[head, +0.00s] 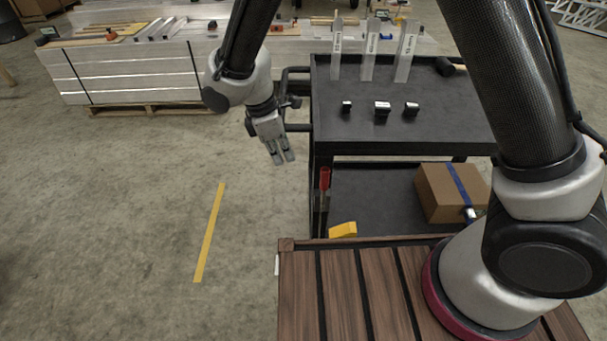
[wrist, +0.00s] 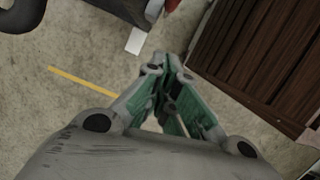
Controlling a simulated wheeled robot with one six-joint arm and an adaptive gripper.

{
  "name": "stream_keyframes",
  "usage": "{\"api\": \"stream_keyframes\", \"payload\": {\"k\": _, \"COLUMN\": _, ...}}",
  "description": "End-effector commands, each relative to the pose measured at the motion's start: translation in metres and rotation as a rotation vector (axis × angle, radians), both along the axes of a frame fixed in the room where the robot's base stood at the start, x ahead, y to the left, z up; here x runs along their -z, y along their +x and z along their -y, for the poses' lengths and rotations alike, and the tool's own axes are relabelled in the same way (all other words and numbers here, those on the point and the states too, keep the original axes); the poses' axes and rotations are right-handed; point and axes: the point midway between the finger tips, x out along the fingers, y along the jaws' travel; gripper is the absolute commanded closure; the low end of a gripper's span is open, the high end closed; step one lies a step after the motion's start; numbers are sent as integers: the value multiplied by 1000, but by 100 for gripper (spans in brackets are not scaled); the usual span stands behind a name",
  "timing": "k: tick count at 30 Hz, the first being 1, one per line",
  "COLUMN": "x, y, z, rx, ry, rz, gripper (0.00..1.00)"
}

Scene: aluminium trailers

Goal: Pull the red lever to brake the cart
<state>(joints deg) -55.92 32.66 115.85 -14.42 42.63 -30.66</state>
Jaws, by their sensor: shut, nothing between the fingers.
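The red lever (head: 324,178) stands upright at the left side of the black cart (head: 420,143), between its top and lower shelves. In the wrist view a small red piece (wrist: 171,5) shows at the top edge, probably the lever. My gripper (head: 281,160) hangs fingers down in the air to the left of the cart, apart from the lever. It also shows in the wrist view (wrist: 168,62), where its fingers come together with nothing visible between them.
The cart's top holds upright metal profiles (head: 370,50) and several small black blocks (head: 382,108). A cardboard box (head: 450,195) and a yellow object (head: 343,230) are on the lower shelf. A brown slatted surface (head: 340,290) is in front. The floor at left is clear, with a yellow line (head: 209,235).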

Motion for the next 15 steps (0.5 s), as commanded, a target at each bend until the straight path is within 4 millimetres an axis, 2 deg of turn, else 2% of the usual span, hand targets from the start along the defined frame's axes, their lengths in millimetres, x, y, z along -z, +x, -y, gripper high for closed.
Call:
{"api": "stream_keyframes", "payload": {"k": 5, "x": 13, "y": 0, "z": 4, "rx": -24, "ry": -2, "rz": -9, "gripper": 100}}
{"api": "stream_keyframes", "payload": {"k": 15, "x": 80, "y": 2, "z": 22, "rx": -19, "ry": -4, "rz": -10, "gripper": 100}}
